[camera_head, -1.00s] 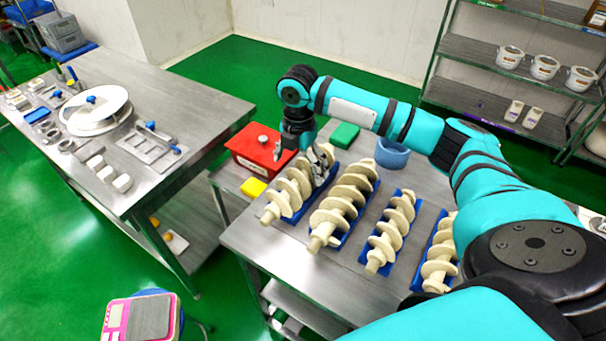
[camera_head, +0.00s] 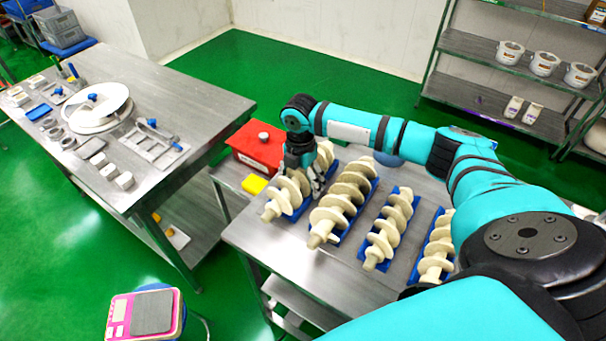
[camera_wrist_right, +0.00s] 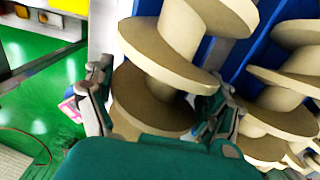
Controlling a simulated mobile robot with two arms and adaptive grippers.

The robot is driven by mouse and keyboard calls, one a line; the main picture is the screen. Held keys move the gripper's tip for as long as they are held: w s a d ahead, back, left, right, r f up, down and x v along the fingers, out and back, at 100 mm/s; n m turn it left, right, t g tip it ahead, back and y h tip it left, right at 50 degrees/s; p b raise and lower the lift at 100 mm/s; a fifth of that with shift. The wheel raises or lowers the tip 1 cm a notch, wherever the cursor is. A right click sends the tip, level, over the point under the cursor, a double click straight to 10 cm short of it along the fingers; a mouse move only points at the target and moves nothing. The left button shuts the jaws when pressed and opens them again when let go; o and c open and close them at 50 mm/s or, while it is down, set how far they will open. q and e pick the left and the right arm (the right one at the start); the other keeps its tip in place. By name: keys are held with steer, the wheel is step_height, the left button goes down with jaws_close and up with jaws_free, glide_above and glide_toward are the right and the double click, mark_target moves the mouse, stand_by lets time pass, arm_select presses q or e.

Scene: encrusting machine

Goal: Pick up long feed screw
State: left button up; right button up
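Several cream feed screws lie in blue holders on the steel table. The leftmost screw (camera_head: 271,211) is under my right gripper (camera_head: 314,190), which points down over it. The second screw (camera_head: 328,222) looks about as long and thick; two slimmer screws (camera_head: 382,242) (camera_head: 435,262) lie to the right. In the right wrist view, my right gripper's fingers (camera_wrist_right: 155,108) stand wide apart on either side of a screw (camera_wrist_right: 160,55). The fingers are very close to its flange; contact is not clear. The screw still lies on its blue holder. My left gripper is not in view.
A red box (camera_head: 256,149) and a yellow block (camera_head: 254,184) are beside the leftmost screw. A blue ring-shaped part is mostly hidden behind my right arm. Another steel table (camera_head: 195,95) with small parts stands at left. A pink scale (camera_head: 146,314) is at the front.

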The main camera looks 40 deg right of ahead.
steer(key=c, duration=1.1)
steer(key=shift+r, duration=0.15)
